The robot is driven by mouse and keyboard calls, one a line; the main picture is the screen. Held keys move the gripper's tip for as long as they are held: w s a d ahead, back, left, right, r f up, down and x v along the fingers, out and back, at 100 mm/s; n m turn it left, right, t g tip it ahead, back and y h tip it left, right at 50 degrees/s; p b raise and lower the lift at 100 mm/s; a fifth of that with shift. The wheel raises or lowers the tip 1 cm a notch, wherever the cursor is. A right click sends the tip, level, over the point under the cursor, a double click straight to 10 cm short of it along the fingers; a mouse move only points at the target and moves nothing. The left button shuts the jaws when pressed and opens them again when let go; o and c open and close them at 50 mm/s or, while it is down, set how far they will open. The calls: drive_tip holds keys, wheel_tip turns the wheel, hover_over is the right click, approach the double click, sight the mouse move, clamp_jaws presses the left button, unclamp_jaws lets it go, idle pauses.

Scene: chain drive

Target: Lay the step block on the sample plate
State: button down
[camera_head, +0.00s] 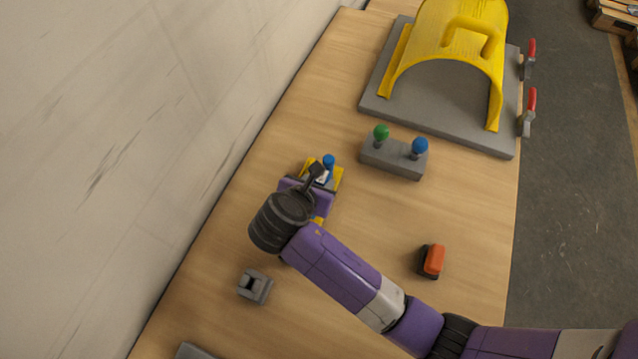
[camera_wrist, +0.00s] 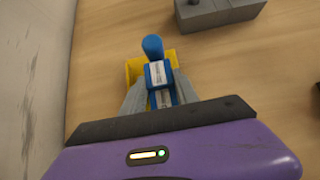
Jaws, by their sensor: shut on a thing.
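In the wrist view my gripper (camera_wrist: 160,98) is shut on a blue block (camera_wrist: 158,76) with pale faces at two levels, which looks like the step block. A rounded blue end (camera_wrist: 152,46) sticks out beyond it. A yellow plate (camera_wrist: 134,68), which I take for the sample plate, shows behind and on both sides of the blue block. In the head view the yellow plate (camera_head: 337,176) lies on the table near the wall, and my gripper (camera_head: 314,182) is over it and partly covers it. I cannot tell whether block and plate touch.
A grey base (camera_head: 392,159) with green and blue knobs stands right of the plate. A yellow cover (camera_head: 440,35) on a grey board is at the back. A grey slotted block (camera_head: 254,287) and an orange-black piece (camera_head: 433,260) lie nearer. A wall (camera_head: 150,130) borders the left.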

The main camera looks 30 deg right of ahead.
drive_tip(key=shift+f, duration=0.65)
drive_tip(key=shift+f, duration=0.1)
drive_tip(key=c, duration=0.9)
unclamp_jaws()
drive_tip(key=shift+f, duration=0.1)
drive_tip(key=shift+s+a+r, duration=0.1)
drive_tip(key=shift+a+r, duration=0.05)
drive_tip(key=shift+r, duration=0.2)
drive_tip(key=v, duration=1.1)
drive_tip(key=shift+s+a+r, duration=0.1)
drive_tip(key=shift+s+a, duration=0.1)
